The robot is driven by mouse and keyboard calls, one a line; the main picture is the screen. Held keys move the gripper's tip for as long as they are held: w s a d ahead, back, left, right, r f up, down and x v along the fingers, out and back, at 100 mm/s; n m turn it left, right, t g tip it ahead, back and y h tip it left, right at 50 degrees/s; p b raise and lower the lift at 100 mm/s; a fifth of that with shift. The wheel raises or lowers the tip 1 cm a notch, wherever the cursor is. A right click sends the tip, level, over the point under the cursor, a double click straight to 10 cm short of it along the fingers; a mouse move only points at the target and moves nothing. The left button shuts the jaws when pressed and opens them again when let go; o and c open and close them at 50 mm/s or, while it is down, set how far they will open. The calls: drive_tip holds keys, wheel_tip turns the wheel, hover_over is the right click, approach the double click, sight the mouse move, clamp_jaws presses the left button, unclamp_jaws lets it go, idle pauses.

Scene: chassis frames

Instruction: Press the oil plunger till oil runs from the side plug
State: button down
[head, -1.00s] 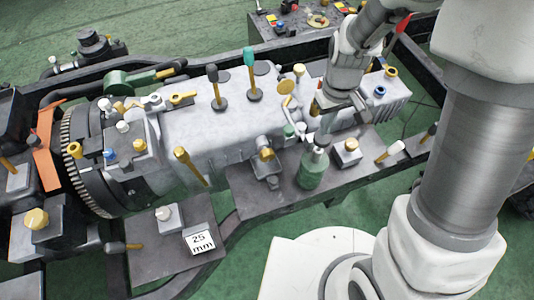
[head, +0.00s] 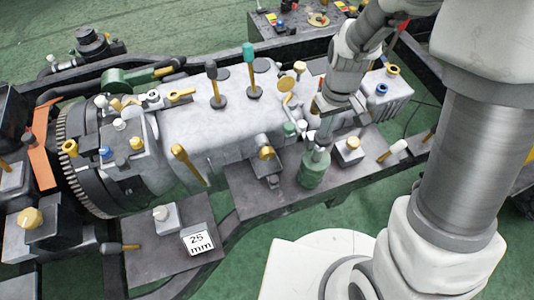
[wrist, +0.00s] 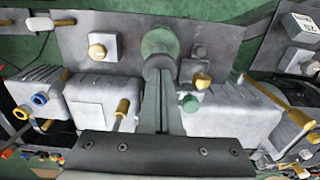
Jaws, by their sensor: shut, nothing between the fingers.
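The green oil can (head: 312,171) stands on the dark plate in front of the grey gearbox casing (head: 205,130). It also shows end-on in the wrist view (wrist: 160,40). My gripper (head: 318,146) is shut and empty, pointing down at the top of the can. In the wrist view its closed fingers (wrist: 159,75) line up over a grey round plunger top, which they partly hide. I cannot tell whether they touch it. A yellow knob (head: 266,153) sits on the casing's near side, left of the can. I cannot tell which part is the side plug, and no running oil shows.
A grey block with a cream knob (head: 350,148) stands close right of the can, and a white-tipped yellow handle (head: 392,150) lies beyond it. Upright levers (head: 250,75) rise from the casing.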

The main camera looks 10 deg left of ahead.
drive_tip(key=shift+f+b, duration=0.55)
drive_tip(key=shift+f, duration=0.3)
drive_tip(key=shift+r, duration=0.1)
drive_tip(key=shift+r+p, duration=2.9)
drive_tip(key=shift+r, duration=0.85)
drive_tip(key=shift+r, duration=0.2)
drive_tip(key=s+d+r+m+t, duration=0.2)
drive_tip(key=s+d+r, duration=0.3)
drive_tip(key=r, duration=0.5)
drive_tip(key=s+d+r+m+t, duration=0.3)
drive_tip(key=s+r, duration=0.4)
drive_tip(key=r, duration=0.3)
drive_tip(key=shift+s+d+r+m+t, duration=0.2)
drive_tip(key=shift+d+r+m+t, duration=0.15)
drive_tip(key=shift+d+m, duration=0.75)
